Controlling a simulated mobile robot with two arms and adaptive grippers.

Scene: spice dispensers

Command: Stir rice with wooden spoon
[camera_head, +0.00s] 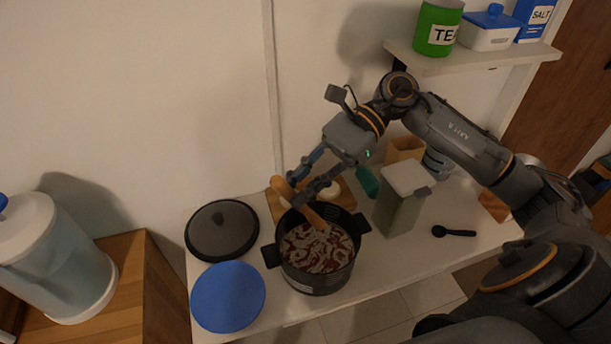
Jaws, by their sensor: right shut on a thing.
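A dark pot (317,279) with two side handles stands near the front of the white counter. It holds rice (318,248) that looks white with reddish-brown patches. My right gripper (297,192) is above the pot's back rim, shut on the wooden spoon (306,212). The spoon is tilted, its upper end sticking out left of the fingers and its lower end reaching down into the pot at the rice. The spoon's tip is hidden in the rice. My left gripper is not in view.
A dark round lid (222,230) and a blue disc (228,297) lie left of the pot. A lidded container (399,201) stands close right, with a black measuring spoon (453,232) beyond it. A shelf (470,58) with a green TEA tin (438,28) hangs above.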

